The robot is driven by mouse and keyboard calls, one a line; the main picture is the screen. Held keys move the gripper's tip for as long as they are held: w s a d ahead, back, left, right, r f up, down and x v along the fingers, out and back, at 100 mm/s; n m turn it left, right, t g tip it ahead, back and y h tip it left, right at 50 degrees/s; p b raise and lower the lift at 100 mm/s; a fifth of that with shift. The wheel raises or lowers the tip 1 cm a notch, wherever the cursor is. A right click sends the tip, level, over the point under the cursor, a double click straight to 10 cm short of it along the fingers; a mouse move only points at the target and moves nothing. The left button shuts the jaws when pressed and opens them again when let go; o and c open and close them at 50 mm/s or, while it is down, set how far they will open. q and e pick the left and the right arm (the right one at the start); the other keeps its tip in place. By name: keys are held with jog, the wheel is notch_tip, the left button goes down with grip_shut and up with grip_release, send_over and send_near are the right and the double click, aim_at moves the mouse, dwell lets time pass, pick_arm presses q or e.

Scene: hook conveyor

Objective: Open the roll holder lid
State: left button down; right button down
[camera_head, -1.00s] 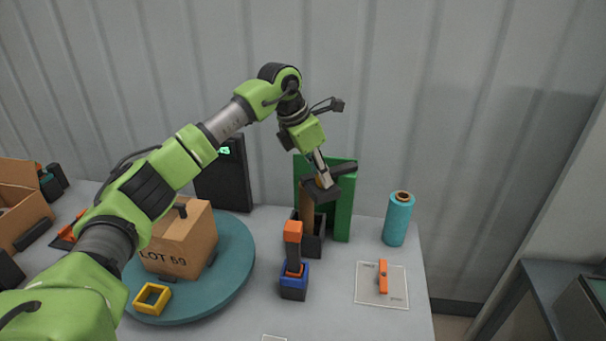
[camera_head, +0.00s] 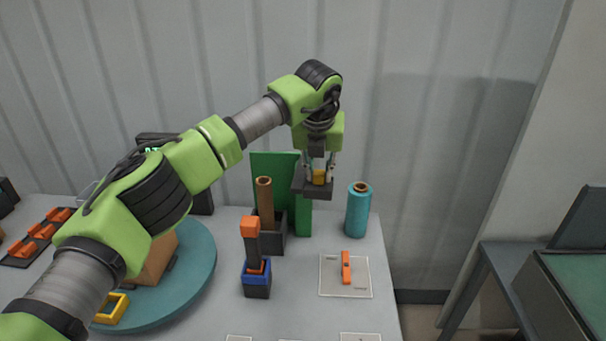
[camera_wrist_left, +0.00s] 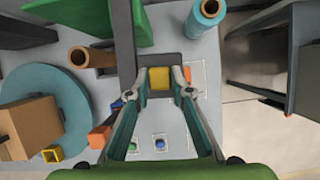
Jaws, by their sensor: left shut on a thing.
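The roll holder has a dark base (camera_head: 272,238) with a brown cardboard roll (camera_head: 265,205) standing upright in it, against a green panel (camera_head: 270,172). Its lid is a dark grey plate (camera_head: 312,192) with a yellow knob (camera_wrist_left: 160,78), off to the right of the roll, so the roll's top is uncovered. In the left wrist view a dark bar (camera_wrist_left: 124,45) runs to the lid. My left gripper (camera_head: 319,172) is shut on the yellow knob from above, with one finger on each side. My right gripper is not in view.
A teal roll (camera_head: 358,212) stands close right of the lid. A blue block with an orange-topped post (camera_head: 251,240) stands in front. An orange piece (camera_head: 346,268) lies on a pale square. A teal turntable (camera_head: 200,270) with a carton (camera_head: 160,258) is left.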

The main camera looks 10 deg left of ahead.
pick_arm(q)
jog(key=shift+w+d+r+n+y, duration=0.15)
jog(key=shift+w+d+n+y, duration=0.25)
jog(key=shift+d+n, duration=0.45)
jog(key=shift+w, duration=0.1)
jog(key=c, duration=1.8)
grip_release()
jog(key=v, duration=1.1)
jog(key=shift+r, duration=0.4)
